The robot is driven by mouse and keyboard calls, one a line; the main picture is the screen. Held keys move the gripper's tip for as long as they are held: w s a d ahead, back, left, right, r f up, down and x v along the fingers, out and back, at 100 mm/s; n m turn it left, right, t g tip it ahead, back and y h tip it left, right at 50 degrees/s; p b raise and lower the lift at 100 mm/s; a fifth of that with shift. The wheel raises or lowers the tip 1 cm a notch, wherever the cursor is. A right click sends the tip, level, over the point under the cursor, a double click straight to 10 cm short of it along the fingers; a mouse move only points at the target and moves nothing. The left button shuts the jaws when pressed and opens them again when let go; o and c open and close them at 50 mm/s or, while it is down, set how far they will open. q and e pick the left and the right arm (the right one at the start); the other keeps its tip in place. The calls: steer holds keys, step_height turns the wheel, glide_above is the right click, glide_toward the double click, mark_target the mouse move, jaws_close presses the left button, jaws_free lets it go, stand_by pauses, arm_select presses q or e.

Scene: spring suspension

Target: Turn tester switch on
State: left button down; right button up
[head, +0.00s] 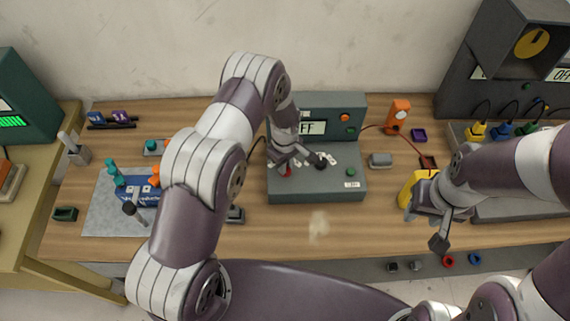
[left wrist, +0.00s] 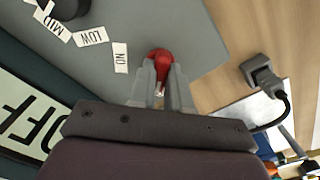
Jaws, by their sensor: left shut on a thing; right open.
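The grey tester (head: 315,187) stands at the middle of the bench, and its display (head: 309,128) reads OFF. A red switch (head: 287,172) sits on its lower panel at the left. In the left wrist view the red switch (left wrist: 161,62) is between the fingertips of my left gripper (left wrist: 162,85), beside the ON label (left wrist: 120,57). My left gripper (head: 282,166) is shut on the switch in the head view. My right gripper (head: 428,222) is open over the bench's right front, apart from the tester.
A black knob (head: 320,163) with small labels is right of the switch. A green button (head: 351,172) is further right. An orange device (head: 397,116) stands behind, with a red cable to the tester. A grey mat (head: 103,213) with parts lies at the left.

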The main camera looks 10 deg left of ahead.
arm_select(q)
steer(key=m+b, duration=0.2)
steer(key=m, duration=0.1)
steer(key=shift+w, duration=0.2)
steer(key=m+b, duration=0.3)
steer(key=m, duration=0.1)
steer(key=shift+m, duration=0.4)
steer(key=m+b, duration=0.1)
steer(key=m, duration=0.3)
steer(key=shift+r+b, duration=0.15)
steer(key=shift+b, duration=0.2)
steer(key=m+b, duration=0.1)
steer(key=m, duration=0.4)
steer(key=shift+r, duration=0.1)
steer(key=shift+m, duration=0.3)
steer(key=c, duration=1.2)
jaws_free()
steer(key=shift+o, duration=0.6)
steer(key=shift+s, duration=0.15)
